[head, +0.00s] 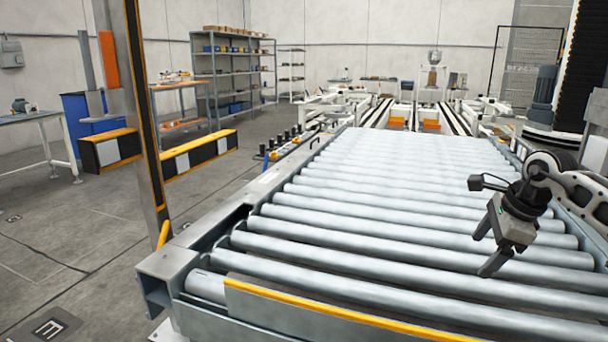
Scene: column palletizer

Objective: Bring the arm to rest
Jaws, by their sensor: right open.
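My right gripper (485,252) hangs over the right side of the roller conveyor (345,235). Its two dark fingers point down and to the left, spread apart with nothing between them. My right arm comes in from the right edge, white with dark joints. Whether the fingertips touch the rollers or stay above them I cannot tell. My left gripper and left arm are not in view.
The rollers are bare. An upright post (146,120) stands at the conveyor's left side, and a yellow-edged plate (330,318) runs along its near end. Black-and-yellow barriers (200,157) stand on the left floor. A shelf rack (232,82) is behind. The left floor is mostly open.

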